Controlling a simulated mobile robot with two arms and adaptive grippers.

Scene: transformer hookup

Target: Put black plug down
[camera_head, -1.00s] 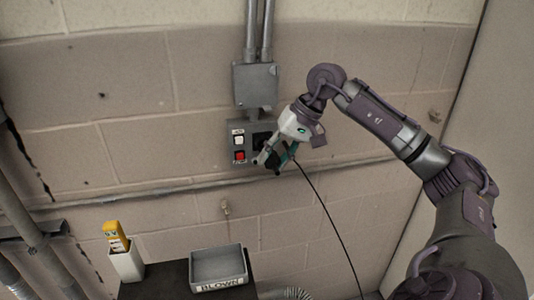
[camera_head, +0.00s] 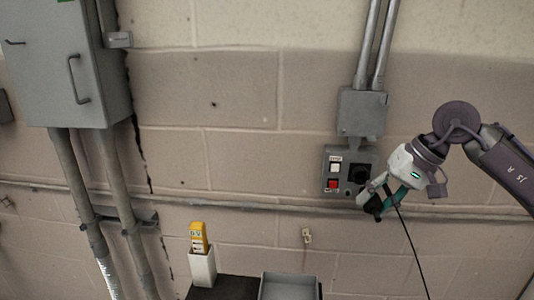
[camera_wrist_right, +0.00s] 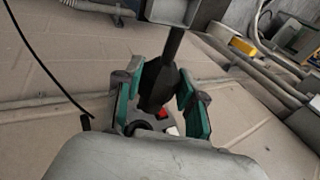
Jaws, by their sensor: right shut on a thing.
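My right gripper (camera_head: 373,202) is below and right of the control panel (camera_head: 335,158) on the wall, fingers pointing down-left. It is shut on the black plug (camera_head: 374,209), which shows as a dark shape at the fingertips. In the right wrist view the plug (camera_wrist_right: 156,84) sits between the green-padded fingers (camera_wrist_right: 160,95). A thin black cable (camera_head: 413,246) hangs down from near the gripper. The panel's round black socket (camera_head: 358,174) shows just above the fingers; the plug is apart from it. My left gripper is not in view.
The panel has a white button (camera_head: 335,168) and a red button (camera_head: 333,184). A grey tray (camera_head: 290,279) is on a dark stand (camera_head: 222,289) below. A white holder (camera_head: 202,268) with a yellow tester (camera_head: 198,237) stands at left. A horizontal conduit (camera_head: 250,206) crosses the wall.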

